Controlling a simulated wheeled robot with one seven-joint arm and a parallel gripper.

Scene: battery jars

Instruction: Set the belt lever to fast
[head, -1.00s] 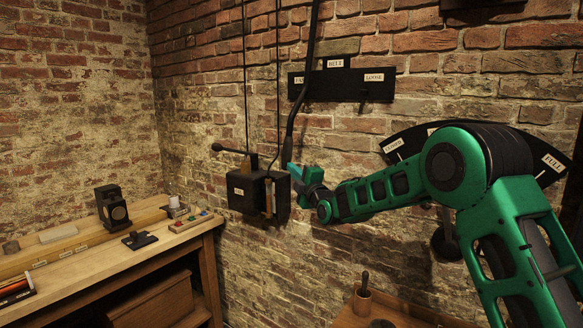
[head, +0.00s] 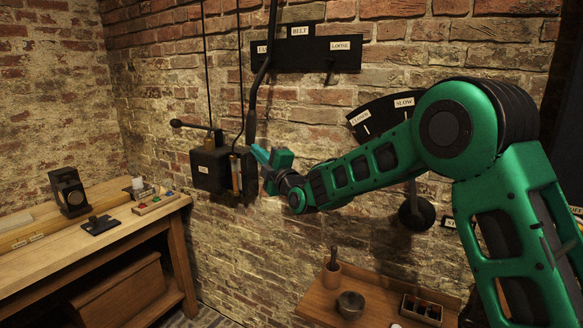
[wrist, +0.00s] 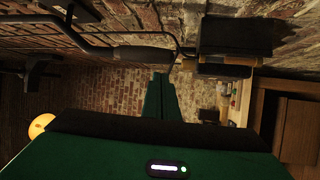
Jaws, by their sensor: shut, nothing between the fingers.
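The black belt plate (head: 340,54) is on the brick wall in the head view, labelled BELT above, LOOSE at right. Its left label (head: 263,48) is partly covered by the long black belt lever (head: 257,82), so I cannot read it fully. The lever hangs down across the plate's left side, its thicker grip (head: 251,126) at the bottom. It also shows in the wrist view as a bent dark rod with its grip (wrist: 142,53). My gripper (head: 259,154) is shut and empty just below the grip's lower end; I cannot tell whether they touch. Its fingers show in the wrist view (wrist: 160,82).
A black switch box (head: 209,170) with a side handle is left of my gripper. A fan-shaped plate (head: 380,112) labelled CLOSED and SLOW is at right, partly behind my arm. A workbench (head: 85,250) stands at left, a small wooden shelf (head: 325,298) below.

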